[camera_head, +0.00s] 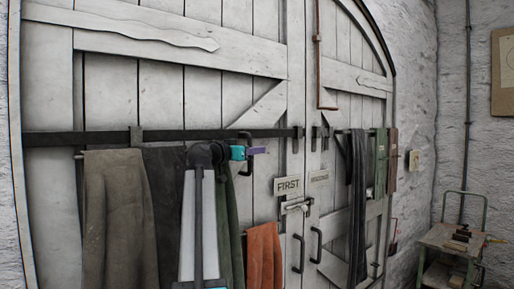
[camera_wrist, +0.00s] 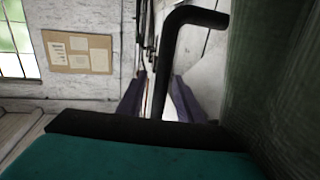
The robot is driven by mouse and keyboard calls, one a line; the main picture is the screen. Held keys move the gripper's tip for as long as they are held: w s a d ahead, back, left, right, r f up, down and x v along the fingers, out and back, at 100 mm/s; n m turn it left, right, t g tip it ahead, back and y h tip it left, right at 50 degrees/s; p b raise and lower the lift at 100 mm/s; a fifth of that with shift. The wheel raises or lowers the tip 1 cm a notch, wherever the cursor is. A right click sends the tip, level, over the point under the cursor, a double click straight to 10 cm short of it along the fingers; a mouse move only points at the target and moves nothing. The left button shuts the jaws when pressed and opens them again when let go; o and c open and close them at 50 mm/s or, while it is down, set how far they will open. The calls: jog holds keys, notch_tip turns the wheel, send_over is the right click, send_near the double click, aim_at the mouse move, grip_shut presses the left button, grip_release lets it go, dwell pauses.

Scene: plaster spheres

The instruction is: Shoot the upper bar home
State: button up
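The upper bar (camera_head: 100,138) is a long dark flat bar across the left leaf of a white wooden double door. Its right end lies near a dark bracket (camera_head: 298,132) by the seam between the leaves. Dark fittings (camera_head: 319,132) sit just across the seam. A black bent handle (camera_head: 245,171) hangs from the bar; it looms close in the wrist view (camera_wrist: 172,60). My gripper (camera_head: 257,151) is at the handle. In the wrist view its purple fingers (camera_wrist: 158,100) are apart, with the rod appearing between them. I cannot tell whether they touch it.
A "FIRST" sign (camera_head: 287,185) and a small metal bolt (camera_head: 297,205) sit below the bar. A trolley (camera_head: 455,240) stands far right.

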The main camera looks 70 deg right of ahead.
jog(key=shift+x, duration=0.85)
grip_shut()
jog(key=shift+s+d, duration=0.1)
jog(key=shift+s, duration=0.05)
